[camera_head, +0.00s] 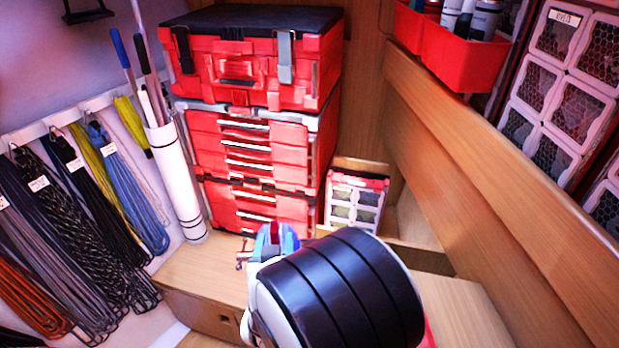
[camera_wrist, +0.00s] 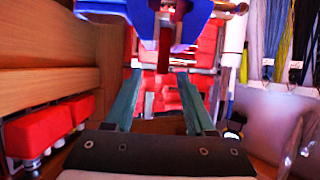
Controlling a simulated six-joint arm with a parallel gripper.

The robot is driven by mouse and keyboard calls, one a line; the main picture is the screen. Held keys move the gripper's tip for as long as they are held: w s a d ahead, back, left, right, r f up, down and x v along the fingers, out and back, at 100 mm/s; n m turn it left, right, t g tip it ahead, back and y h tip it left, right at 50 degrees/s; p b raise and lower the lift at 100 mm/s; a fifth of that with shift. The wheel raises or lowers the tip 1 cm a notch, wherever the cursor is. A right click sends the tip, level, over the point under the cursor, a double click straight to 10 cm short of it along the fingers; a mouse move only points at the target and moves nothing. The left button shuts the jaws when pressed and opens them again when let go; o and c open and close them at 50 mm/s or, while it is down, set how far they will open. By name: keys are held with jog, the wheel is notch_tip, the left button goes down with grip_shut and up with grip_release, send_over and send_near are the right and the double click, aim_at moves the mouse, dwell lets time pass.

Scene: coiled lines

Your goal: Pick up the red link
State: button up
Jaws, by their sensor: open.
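A narrow red piece, which looks like the red link, shows in the wrist view (camera_wrist: 165,48) at top centre. It sits between parts of a blue clamp or vise (camera_wrist: 190,28). In the head view a small red patch (camera_head: 275,232) shows in the blue vise (camera_head: 290,240) on the wooden bench. My gripper (camera_wrist: 160,80) is open, its two teal fingers apart and pointing toward the vise. The red piece lies just beyond the fingertips, roughly centred between them; I see no contact. In the head view my dark, rounded arm link hides the fingers and part of the vise.
Coiled lines (camera_head: 80,220) hang on the left, beside a white tube (camera_head: 177,185) of rods. A wooden rail (camera_head: 490,165) and red bins (camera_head: 460,45) bound the right side.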

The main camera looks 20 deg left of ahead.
aim_at(274, 234)
jog(key=x, duration=0.5)
jog(key=shift+w+a, duration=0.15)
jog(key=shift+a, duration=0.1)
grip_shut()
jog(key=shift+r, duration=0.1)
